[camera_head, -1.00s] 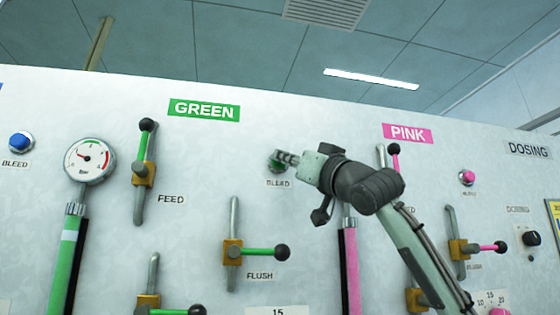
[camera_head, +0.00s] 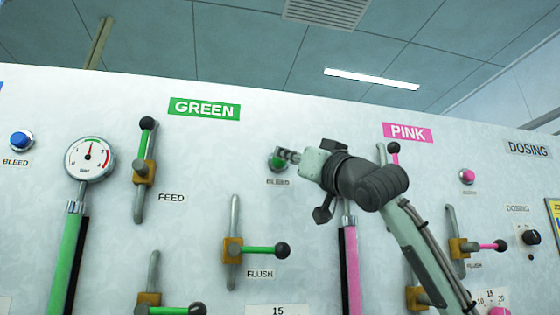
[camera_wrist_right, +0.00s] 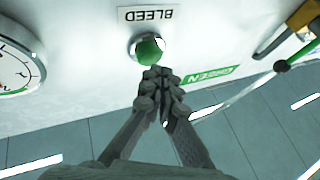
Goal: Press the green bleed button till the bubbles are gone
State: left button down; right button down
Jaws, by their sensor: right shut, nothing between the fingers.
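The green bleed button (camera_head: 276,163) sits in a round metal collar on the white panel, above a BLEED label. It also shows in the right wrist view (camera_wrist_right: 149,51). My right gripper (camera_head: 290,156) is shut and empty, with its fingertips right at the button and partly covering it. In the right wrist view the closed fingertips (camera_wrist_right: 158,74) meet the button's lower edge; I cannot tell how far it is pushed in. The green tube (camera_head: 65,255) looks evenly green, with no pale band showing. The gauge (camera_head: 90,158) above it has its needle nearly upright. My left gripper is not in view.
Green FEED (camera_head: 146,150) and FLUSH (camera_head: 262,251) levers stick out left of and below the button. A blue bleed button (camera_head: 20,141) is at far left, a pink one (camera_head: 467,177) at right. The panel directly around the green button is clear.

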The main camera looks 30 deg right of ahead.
jog(key=shift+s, duration=0.15)
jog(key=s, duration=0.2)
jog(key=s+a, duration=0.1)
jog(key=s, duration=0.2)
jog(key=shift+a+b, duration=0.15)
jog(key=shift+b, duration=0.2)
jog(key=shift+w, duration=0.1)
dwell(1.4)
